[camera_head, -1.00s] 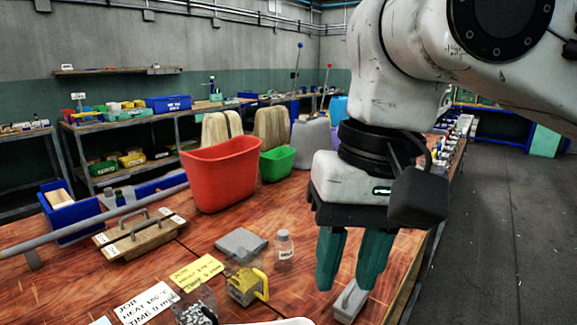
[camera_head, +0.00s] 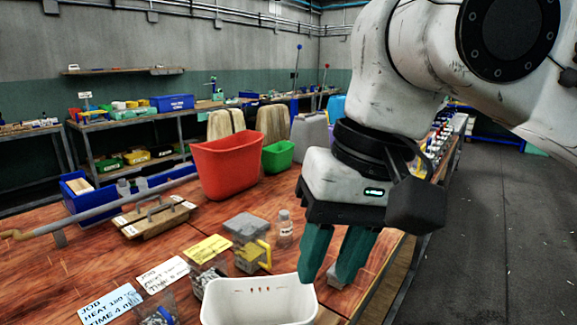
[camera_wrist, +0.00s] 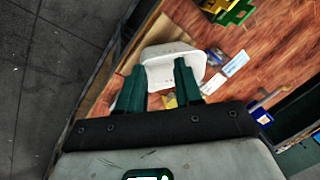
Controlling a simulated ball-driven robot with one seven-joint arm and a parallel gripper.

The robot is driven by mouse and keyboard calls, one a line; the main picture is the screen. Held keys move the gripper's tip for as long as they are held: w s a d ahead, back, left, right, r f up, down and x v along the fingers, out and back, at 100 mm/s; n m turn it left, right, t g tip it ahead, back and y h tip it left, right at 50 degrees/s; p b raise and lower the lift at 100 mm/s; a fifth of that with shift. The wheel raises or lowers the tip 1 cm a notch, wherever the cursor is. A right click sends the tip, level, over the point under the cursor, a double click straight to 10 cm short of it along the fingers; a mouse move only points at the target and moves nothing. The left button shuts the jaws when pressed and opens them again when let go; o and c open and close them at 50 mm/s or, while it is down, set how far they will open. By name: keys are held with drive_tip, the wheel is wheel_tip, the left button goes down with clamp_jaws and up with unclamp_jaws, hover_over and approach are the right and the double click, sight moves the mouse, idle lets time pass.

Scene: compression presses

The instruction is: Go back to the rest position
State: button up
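My gripper (camera_head: 324,282) hangs fingers-down over the right front part of the wooden table (camera_head: 75,260) in the head view. Its two teal fingers stand apart with a gap between them, and I see nothing held. The wrist view also shows my gripper (camera_wrist: 158,82) with the fingers spread. A white bin (camera_head: 258,302) stands just left of and below the fingertips in the head view. The white bin (camera_wrist: 172,52) lies beyond the fingers in the wrist view. A small grey piece on the table is partly hidden behind the fingers.
A yellow-handled block (camera_head: 250,258), clear bottle (camera_head: 285,230) and labelled cards (camera_head: 110,303) lie left of my gripper. A red bin (camera_head: 226,165) and green bin (camera_head: 278,156) stand farther back. The grey floor (camera_head: 490,230) at right is clear.

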drive_tip(key=w+a+f+n+t+y, duration=0.2)
drive_tip(key=w+a+f+t+y, duration=0.2)
drive_tip(key=w+y, duration=0.3)
drive_tip(key=d+f+m+t+h, duration=0.15)
drive_tip(key=d+f, duration=0.25)
drive_tip(key=f, duration=0.4)
drive_tip(key=d+f+m+t, duration=0.2)
drive_tip(key=d+f, duration=0.2)
drive_tip(key=f, duration=0.4)
drive_tip(key=s+d+f+g+h, duration=0.1)
drive_tip(key=s+d+f+h, duration=0.3)
drive_tip(key=s+d+f, duration=0.5)
drive_tip(key=s+d+f+g+h, duration=0.1)
drive_tip(key=s+d+f+h, duration=0.3)
drive_tip(key=s+d+f, duration=0.6)
drive_tip(key=s+f+m+g+b, duration=0.1)
drive_tip(key=s+f+g+b, duration=0.1)
drive_tip(key=s+f+b, duration=0.5)
drive_tip(key=s+f+g+b, duration=0.2)
drive_tip(key=s+f+g, duration=0.1)
drive_tip(key=f, duration=0.8)
wheel_tip(320, 180, up, 16)
drive_tip(key=p, duration=1.5)
